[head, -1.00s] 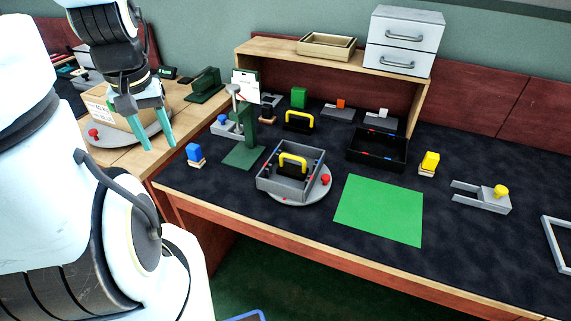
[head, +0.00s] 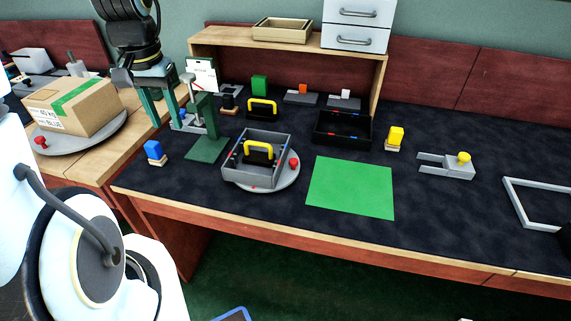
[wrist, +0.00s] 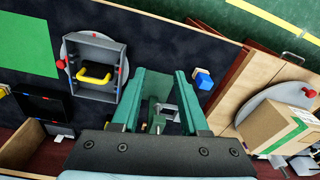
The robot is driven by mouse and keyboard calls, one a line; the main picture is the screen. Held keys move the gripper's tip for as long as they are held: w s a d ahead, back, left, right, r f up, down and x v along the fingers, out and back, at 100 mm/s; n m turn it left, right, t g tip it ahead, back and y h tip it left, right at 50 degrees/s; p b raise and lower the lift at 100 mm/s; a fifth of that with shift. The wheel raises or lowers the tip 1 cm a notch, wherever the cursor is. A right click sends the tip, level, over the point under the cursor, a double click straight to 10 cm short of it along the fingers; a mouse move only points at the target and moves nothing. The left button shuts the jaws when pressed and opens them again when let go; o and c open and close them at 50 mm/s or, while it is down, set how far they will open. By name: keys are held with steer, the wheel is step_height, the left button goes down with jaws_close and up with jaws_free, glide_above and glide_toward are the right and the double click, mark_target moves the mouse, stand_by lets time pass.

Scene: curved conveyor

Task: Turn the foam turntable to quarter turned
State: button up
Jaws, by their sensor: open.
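A round grey turntable (head: 283,182) with a red knob (head: 294,162) sits near the dark desk's front edge. It bears a grey open tray (head: 236,180) holding a black block with a yellow handle (head: 260,149). In the wrist view this tray (wrist: 79,84) and its red knob (wrist: 61,64) are at upper left. A second round turntable (head: 108,133) on the wooden table at left bears a cardboard box (head: 75,105) and has its own red knob (head: 40,142). My gripper (head: 166,118) is open and empty, between the two turntables, left of the green stand.
A green stand (head: 206,130) and a blue block (head: 154,151) are close to my gripper. A black tray (head: 343,128) stands behind a green mat (head: 350,188). A wooden shelf (head: 290,57) runs along the back.

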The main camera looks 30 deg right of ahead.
steer(key=d+f+m+b, duration=0.2)
steer(key=d+m, duration=0.1)
steer(key=d, duration=0.4)
steer(key=d+f+m+b, duration=0.1)
steer(key=d+f+m, duration=0.2)
steer(key=d, duration=0.4)
steer(key=m+g+b, duration=0.1)
steer(key=m+b, duration=0.2)
steer(key=m, duration=0.2)
glide_toward(294, 160)
step_height(294, 160, down, 8)
steer(key=shift+f+p, duration=0.25)
steer(key=shift+p, duration=0.45)
jaws_close()
